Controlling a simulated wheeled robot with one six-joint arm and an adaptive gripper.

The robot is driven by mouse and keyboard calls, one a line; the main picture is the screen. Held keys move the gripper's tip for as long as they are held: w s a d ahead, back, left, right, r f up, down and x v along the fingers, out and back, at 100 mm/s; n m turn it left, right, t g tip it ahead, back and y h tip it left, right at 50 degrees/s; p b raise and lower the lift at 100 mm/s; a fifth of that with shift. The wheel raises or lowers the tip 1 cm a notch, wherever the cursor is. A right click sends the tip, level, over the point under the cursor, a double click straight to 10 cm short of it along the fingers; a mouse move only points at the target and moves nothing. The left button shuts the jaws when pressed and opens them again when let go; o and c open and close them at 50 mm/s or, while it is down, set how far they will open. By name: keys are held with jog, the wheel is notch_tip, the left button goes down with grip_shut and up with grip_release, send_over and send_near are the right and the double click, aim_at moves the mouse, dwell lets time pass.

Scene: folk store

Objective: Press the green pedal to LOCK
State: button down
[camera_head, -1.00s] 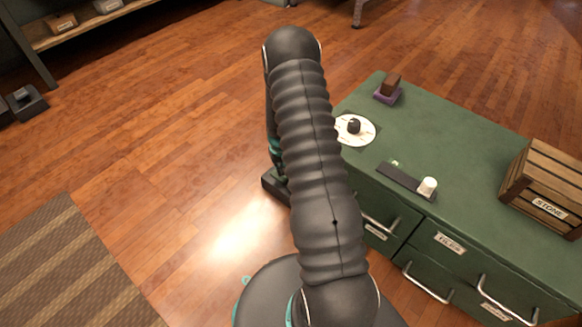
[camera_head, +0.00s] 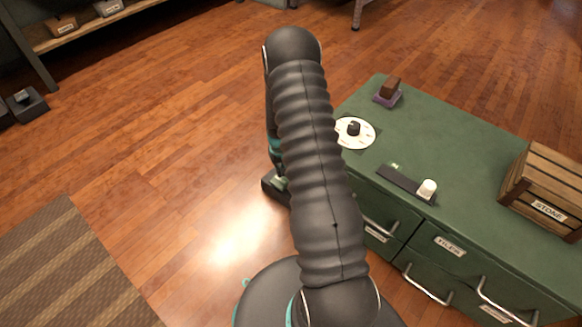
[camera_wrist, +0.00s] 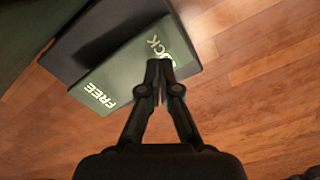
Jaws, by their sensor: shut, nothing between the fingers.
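The green pedal (camera_wrist: 135,62) fills the upper middle of the wrist view. It is a flat green plate with white lettering, FREE at its lower left end and LOCK at its upper right end. It sits on a dark base (camera_wrist: 82,52). My gripper (camera_wrist: 159,64) is shut and empty. Its fingertips appear over the LOCK end and hide part of that word. I cannot tell whether they touch the plate. In the head view, part of the pedal's dark base (camera_head: 271,188) shows on the floor beside the green cabinet, mostly behind my arm. My gripper is hidden there.
The green cabinet (camera_head: 470,160) stands at the right, close to the pedal. On it are a white dial (camera_head: 366,136), a slider with a white knob (camera_head: 428,188), a brown block (camera_head: 391,86) and a wooden crate (camera_head: 540,185). Open wooden floor lies to the left.

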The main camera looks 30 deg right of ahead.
notch_tip(320, 180, up, 7)
jog(key=p, duration=0.3)
dwell(0.7)
jog(key=s+a+g, duration=0.2)
jog(key=s, duration=0.3)
jog(key=s+a+r+t, duration=0.2)
jog(key=s+a+r, duration=0.3)
jog(key=r, duration=1)
jog(key=s+a+r+n+t+p, duration=0.1)
jog(key=s+a+r+t, duration=0.2)
jog(key=s+r, duration=0.7)
jog(key=s+a+r+n+t+p, duration=0.1)
jog(key=s+a+r, duration=0.5)
jog(key=r, duration=1.4)
jog(key=shift+s+a+t, duration=0.3)
jog(key=shift+s+t, duration=0.5)
jog(key=shift+s, duration=0.3)
